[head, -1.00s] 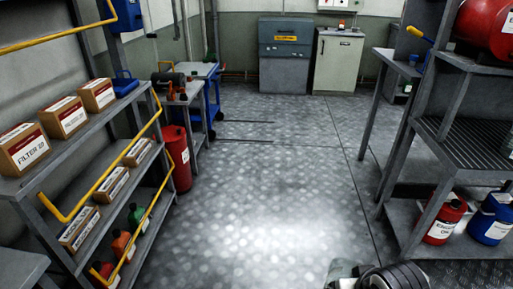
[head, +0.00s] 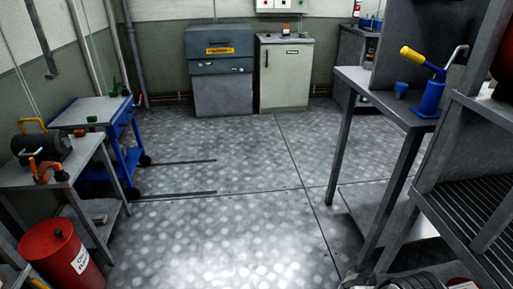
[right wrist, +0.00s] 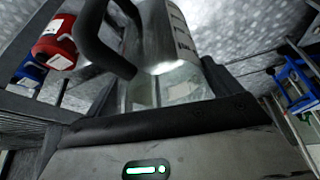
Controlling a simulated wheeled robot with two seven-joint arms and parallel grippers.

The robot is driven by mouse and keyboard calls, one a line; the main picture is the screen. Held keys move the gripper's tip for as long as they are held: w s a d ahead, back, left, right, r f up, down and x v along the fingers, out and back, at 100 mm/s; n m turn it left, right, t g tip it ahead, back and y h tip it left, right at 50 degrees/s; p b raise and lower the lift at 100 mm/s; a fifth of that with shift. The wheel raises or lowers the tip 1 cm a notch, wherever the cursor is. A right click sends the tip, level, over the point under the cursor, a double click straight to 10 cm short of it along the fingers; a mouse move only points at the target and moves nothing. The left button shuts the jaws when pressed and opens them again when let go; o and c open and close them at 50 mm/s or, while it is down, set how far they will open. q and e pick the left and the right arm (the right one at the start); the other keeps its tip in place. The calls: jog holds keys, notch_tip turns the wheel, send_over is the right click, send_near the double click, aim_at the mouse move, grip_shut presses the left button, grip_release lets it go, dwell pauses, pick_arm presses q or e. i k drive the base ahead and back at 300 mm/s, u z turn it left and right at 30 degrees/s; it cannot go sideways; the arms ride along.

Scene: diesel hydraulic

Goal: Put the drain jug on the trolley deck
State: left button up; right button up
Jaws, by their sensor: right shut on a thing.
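A small green item lies on the deck. My left gripper is not in view.
A grey bench (head: 55,170) with a dark machine stands in front of the trolley, and a red drum (head: 62,255) stands below it. A grey table (head: 385,95) with a blue hand pump and a shelf rack (head: 465,215) line the right. The middle floor is clear.

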aim_at(97, 111)
jog(key=i, duration=2.2)
jog(key=u, duration=0.85)
jog(key=i, duration=1.5)
jog(key=u, duration=1.85)
jog(key=i, duration=0.9)
jog(key=u, duration=0.55)
